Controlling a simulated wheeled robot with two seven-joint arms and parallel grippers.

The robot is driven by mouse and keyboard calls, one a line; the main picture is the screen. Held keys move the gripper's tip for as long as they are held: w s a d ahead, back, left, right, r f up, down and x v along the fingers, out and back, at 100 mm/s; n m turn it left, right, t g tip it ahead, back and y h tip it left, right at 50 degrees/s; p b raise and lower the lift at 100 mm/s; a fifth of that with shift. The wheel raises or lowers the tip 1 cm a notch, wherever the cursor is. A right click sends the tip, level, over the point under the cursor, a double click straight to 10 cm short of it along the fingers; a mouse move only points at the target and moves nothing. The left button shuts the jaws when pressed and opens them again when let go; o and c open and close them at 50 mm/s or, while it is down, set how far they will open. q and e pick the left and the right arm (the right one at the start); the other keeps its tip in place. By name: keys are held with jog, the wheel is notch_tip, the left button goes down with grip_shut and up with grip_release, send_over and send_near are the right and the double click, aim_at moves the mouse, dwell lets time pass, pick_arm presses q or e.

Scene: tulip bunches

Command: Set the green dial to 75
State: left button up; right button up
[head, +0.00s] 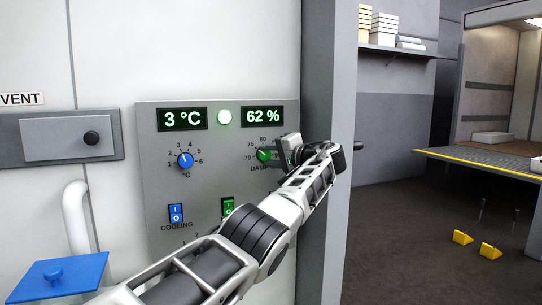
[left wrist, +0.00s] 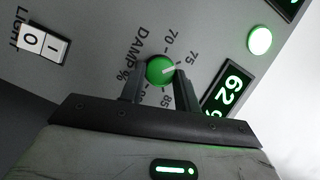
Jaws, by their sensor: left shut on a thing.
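The green dial (head: 264,155) sits on the grey control panel under the 62 % display (head: 263,117). In the left wrist view the green dial (left wrist: 158,72) has a white pointer mark that points at or close to the 75 label (left wrist: 193,57). My left gripper (head: 279,154) is at the dial, and in the left wrist view its two fingers (left wrist: 157,88) lie on either side of it, shut on it. The fingers and arm hide part of the scale; 70 and 85 also show in the wrist view. My right gripper is not in view.
A blue dial (head: 185,160) is left on the same panel, below the 3 °C display (head: 182,119). Below are a blue switch (head: 176,212) and a green switch (head: 228,206), the latter partly behind my arm. A round green lamp (head: 224,117) is lit. A grey post (head: 329,220) stands right.

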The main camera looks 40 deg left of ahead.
pick_arm(q)
jog(key=o, duration=1)
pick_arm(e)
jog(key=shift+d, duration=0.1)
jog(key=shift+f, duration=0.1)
pick_arm(q)
jog(key=d+b, duration=0.1)
jog(key=d, duration=0.4)
jog(key=s+d+r+b, duration=0.1)
jog(key=d, duration=0.4)
jog(key=d+b, duration=0.2)
jog(key=d, duration=0.4)
jog(key=shift+s+r, duration=0.3)
jog(key=shift+r, duration=0.05)
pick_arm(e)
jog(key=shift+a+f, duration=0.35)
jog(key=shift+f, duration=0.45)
pick_arm(q)
jog(key=shift+a, duration=0.1)
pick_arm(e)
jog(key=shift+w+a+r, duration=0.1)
